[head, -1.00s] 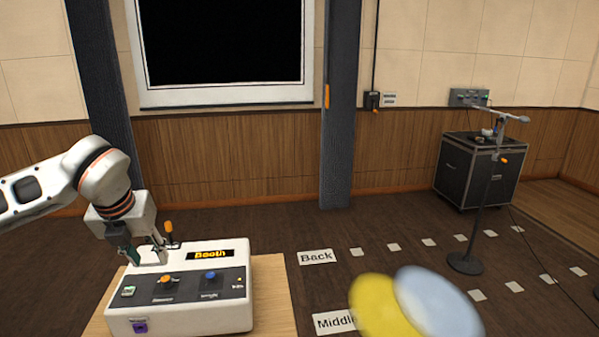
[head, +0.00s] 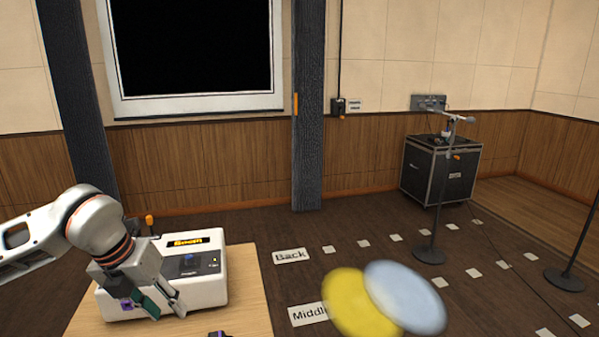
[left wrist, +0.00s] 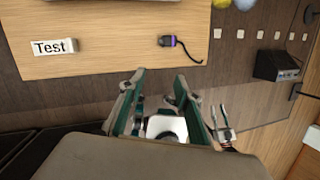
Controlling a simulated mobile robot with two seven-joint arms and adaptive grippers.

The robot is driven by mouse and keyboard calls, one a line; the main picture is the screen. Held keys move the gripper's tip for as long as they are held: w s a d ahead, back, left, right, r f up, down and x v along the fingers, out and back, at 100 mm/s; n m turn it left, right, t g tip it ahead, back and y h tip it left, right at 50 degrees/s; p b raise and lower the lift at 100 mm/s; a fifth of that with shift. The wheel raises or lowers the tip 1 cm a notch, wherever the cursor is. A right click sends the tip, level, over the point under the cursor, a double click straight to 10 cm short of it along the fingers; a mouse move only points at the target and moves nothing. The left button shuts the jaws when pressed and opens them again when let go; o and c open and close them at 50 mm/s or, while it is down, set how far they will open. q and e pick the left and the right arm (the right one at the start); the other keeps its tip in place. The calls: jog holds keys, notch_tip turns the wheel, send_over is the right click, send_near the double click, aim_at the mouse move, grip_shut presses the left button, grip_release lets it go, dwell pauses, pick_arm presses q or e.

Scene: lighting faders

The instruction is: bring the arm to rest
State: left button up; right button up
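My left gripper (head: 168,305) hangs in front of the white console (head: 207,290), overlapping its front and left part in the head view. In the left wrist view my left gripper (left wrist: 162,90) shows its two green-lined fingers spread apart, with no object seen held. A small pale part shows between the finger bases; I cannot tell what it is. The console has a lit yellow display, a blue knob (head: 188,260) and an orange-tipped lever (head: 149,220). The arm hides its left controls.
A wooden table (head: 250,290) bears the console and a purple-ended dark object (left wrist: 170,42). A "Test" label (left wrist: 54,47) lies on it. Yellow (head: 350,305) and pale blue (head: 410,297) light patches lie right. A microphone stand (head: 433,225) and black case (head: 420,170) stand beyond.

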pick_arm(q)
jog(key=s+d+f+m+g+h, duration=0.15)
jog(key=s+d+h, duration=0.3)
jog(key=d, duration=0.45)
jog(key=s+d+f+m+g+h, duration=0.1)
jog(key=s+d+f+g+h, duration=0.3)
jog(key=d, duration=0.6)
jog(key=s+d+r+n+t+h, duration=0.2)
jog(key=d+r+n+t+h, duration=0.35)
jog(key=d+r+h, duration=0.35)
jog(key=w+a+f+n+t+y, duration=0.3)
jog(key=a+f+n+t+y, duration=0.15)
jog(key=f+n+t, duration=0.35)
jog(key=w+a+f+n+t+y, duration=0.35)
jog(key=a+n+t, duration=0.2)
jog(key=n, duration=0.55)
jog(key=s+a+f+n+g+y, duration=0.1)
jog(key=s+a+f+n+y, duration=0.2)
jog(key=f, duration=0.5)
jog(key=s+a+f+n+g+y, duration=0.2)
jog(key=s+f, duration=0.4)
jog(key=f, duration=0.3)
jog(key=s+a+f+n+g+y, duration=0.2)
jog(key=s+a+f+n+y, duration=0.2)
jog(key=f, duration=0.4)
jog(key=shift+s+a+f, duration=0.15)
jog(key=shift+s+a, duration=0.55)
jog(key=shift+a, duration=0.4)
jog(key=shift+g, duration=0.25)
